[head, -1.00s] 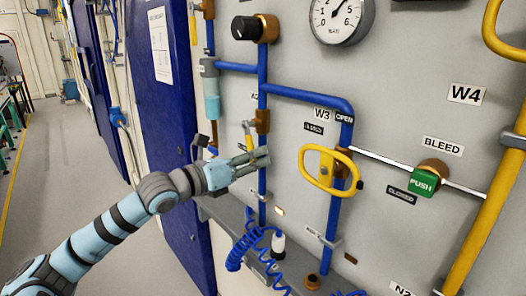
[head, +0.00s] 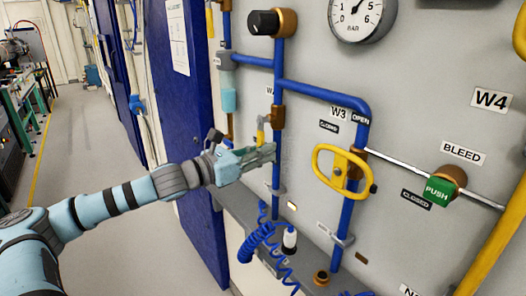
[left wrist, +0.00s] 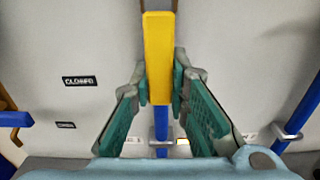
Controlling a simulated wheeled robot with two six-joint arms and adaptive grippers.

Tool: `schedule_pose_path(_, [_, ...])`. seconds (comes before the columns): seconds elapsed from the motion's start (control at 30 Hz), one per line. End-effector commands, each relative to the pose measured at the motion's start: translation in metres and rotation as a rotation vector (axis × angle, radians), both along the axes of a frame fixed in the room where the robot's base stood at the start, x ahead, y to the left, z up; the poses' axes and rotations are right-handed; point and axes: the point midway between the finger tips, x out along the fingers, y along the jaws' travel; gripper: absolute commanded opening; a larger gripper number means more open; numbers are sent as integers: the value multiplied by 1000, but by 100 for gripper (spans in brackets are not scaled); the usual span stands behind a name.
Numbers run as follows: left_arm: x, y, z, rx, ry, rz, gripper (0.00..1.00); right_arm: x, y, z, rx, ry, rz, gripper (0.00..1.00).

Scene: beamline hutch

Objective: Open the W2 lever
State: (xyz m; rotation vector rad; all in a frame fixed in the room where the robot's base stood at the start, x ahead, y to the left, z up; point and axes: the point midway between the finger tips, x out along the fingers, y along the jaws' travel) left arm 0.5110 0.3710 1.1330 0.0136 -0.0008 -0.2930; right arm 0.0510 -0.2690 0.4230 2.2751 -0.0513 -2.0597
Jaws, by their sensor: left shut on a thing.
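The W2 lever is a slim yellow handle (head: 261,132) on the blue vertical pipe, left of the W3 valve. In the left wrist view the yellow lever (left wrist: 158,55) stands upright between the fingers. My left gripper (head: 262,156) reaches in from the left and is shut on the lever's lower part. In the left wrist view its green finger pads (left wrist: 162,95) lie either side of the lever. The W2 label (head: 270,91) is only partly readable. My right gripper is out of view.
The yellow oval W3 handle (head: 316,165) sticks out just right of my gripper. A green PUSH button (head: 440,190) is farther right. A blue coiled hose (head: 250,245) hangs below by a grey ledge. The floor at left is clear.

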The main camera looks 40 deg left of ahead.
Motion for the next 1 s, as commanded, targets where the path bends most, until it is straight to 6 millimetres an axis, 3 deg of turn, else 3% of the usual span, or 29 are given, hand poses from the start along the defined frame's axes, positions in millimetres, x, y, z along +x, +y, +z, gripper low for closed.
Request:
schedule_pose_path(0.1, [1,1,2,6,-5,3,0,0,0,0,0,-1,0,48])
schedule_pose_path(0.13, [1,1,2,5,-5,3,20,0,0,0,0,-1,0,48])
schedule_pose_path(0.23, [1,1,2,4,-4,2,36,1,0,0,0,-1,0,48])
schedule_pose_path(0.6, [1,0,7,2,-4,1,37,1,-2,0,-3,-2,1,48])
schedule_pose_path(1.0, [2,0,90,-4,-10,2,37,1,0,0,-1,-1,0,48])
